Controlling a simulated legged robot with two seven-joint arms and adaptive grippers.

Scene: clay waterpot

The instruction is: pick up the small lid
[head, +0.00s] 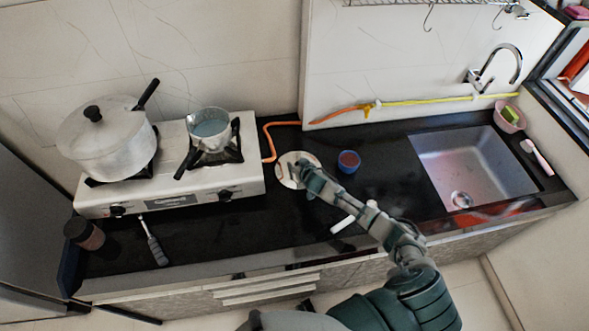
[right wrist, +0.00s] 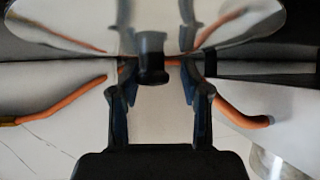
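The small lid (head: 287,160) is a round, shiny metal disc on the black counter, between the stove and the blue cup. My right gripper (head: 299,168) is over it and hides part of it. In the right wrist view the lid's mirror-like surface (right wrist: 65,20) fills the top, and its black knob (right wrist: 152,60) lies between the lines of the two fingers, near their tips. The right gripper (right wrist: 158,78) is open, with a gap on each side of the knob. My left gripper is not in view.
A white stove (head: 180,193) bears a large lidded pot (head: 110,145) and a small saucepan (head: 211,128). A blue cup (head: 348,162) stands just right of the lid. An orange hose (head: 268,140) runs behind. The sink (head: 470,170) is at the right.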

